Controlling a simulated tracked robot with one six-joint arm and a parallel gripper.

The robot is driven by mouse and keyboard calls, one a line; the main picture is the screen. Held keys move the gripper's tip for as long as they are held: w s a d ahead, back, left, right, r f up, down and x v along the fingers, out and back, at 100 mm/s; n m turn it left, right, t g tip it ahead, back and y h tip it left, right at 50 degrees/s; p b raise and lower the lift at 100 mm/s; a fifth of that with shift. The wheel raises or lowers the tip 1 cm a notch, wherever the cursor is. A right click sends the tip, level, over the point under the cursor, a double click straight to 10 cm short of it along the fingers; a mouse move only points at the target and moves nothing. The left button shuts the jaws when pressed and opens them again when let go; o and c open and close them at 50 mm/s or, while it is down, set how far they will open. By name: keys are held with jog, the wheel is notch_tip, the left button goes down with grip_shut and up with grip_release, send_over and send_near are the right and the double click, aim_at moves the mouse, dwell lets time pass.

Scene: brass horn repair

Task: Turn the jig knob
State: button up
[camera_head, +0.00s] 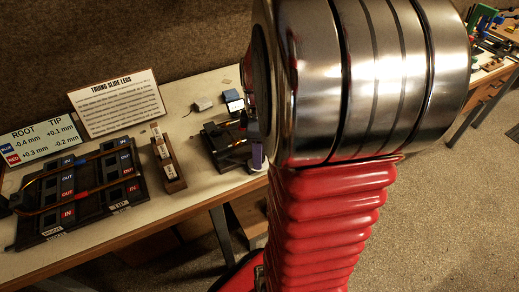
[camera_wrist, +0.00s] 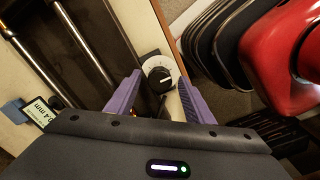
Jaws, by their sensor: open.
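The jig knob (camera_wrist: 161,79) is black with a pale pointer mark, on a round white dial (camera_wrist: 152,66) near the table edge in the wrist view. My gripper (camera_wrist: 159,80) is open, its two purple fingers on either side of the knob with gaps visible. I cannot tell whether the fingertips reach down to the knob's height. The dark jig (camera_head: 226,146) sits on the bench in the head view, partly hidden by my arm. There, a purple finger shows over the dial's white edge; the knob itself is hidden.
Two shiny tubes (camera_wrist: 40,50) run along the jig in the wrist view. On the bench (camera_head: 196,178) stand a wooden block with pale tags (camera_head: 167,163), a dark board with brass tubing (camera_head: 80,195) and two signs (camera_head: 116,103). Open floor lies right of the bench.

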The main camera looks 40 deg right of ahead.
jog(key=c, duration=1)
jog(key=shift+d, duration=0.1)
jog(key=shift+c, duration=0.2)
